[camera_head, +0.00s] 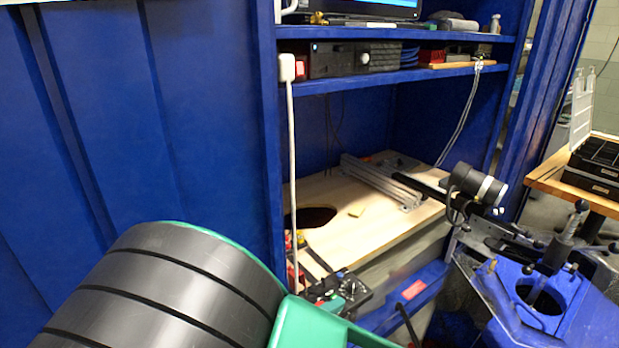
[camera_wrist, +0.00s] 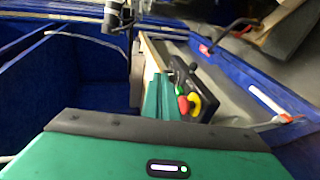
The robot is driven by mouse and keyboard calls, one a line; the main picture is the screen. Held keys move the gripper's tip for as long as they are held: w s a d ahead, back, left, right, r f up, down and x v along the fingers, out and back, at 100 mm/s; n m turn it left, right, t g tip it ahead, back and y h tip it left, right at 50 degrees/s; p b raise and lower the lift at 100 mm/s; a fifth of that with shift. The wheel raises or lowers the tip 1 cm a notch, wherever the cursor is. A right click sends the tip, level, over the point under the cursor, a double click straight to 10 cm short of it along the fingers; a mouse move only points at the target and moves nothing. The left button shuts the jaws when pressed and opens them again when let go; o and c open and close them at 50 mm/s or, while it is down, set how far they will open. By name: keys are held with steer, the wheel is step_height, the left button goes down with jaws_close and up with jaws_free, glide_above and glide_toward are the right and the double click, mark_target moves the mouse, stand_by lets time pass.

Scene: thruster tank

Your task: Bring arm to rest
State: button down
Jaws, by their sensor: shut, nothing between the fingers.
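My gripper (camera_wrist: 163,80) shows in the wrist view as green fingers close together beyond the green hand (camera_wrist: 100,155) with its dark edge and small status light. I see nothing held in it. In the head view, my arm's large black banded link with green parts fills the lower left and bottom. The fingers cannot be made out there.
A blue cabinet (camera_head: 190,110) stands in front, with loaded shelves and a wooden worktop (camera_head: 385,225) with a dark hole. A black control box (camera_head: 350,292) is near its front edge. Blue machinery (camera_head: 500,305) and a wooden table (camera_head: 552,178) stand at right.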

steer(key=s+d+r+m+g+y, duration=0.1)
steer(key=d+r+m+g, duration=0.4)
steer(key=d, duration=0.7)
steer(key=d+m+g+y, duration=0.2)
steer(key=d+m+g, duration=0.3)
steer(key=d, duration=0.8)
steer(key=s+d+r+m+y, duration=0.2)
steer(key=s+d+r+y, duration=0.1)
steer(key=s, duration=0.6)
steer(key=s+d+r+m+y, duration=0.3)
steer(key=s+d+r, duration=0.3)
steer(key=s, duration=0.3)
steer(key=shift+s+d+g+y, duration=0.2)
steer(key=shift+d+g+y, duration=0.1)
steer(key=shift+d+y, duration=0.5)
steer(key=shift+d+r, duration=0.1)
steer(key=shift+w+f, duration=0.25)
steer(key=shift+w, duration=0.35)
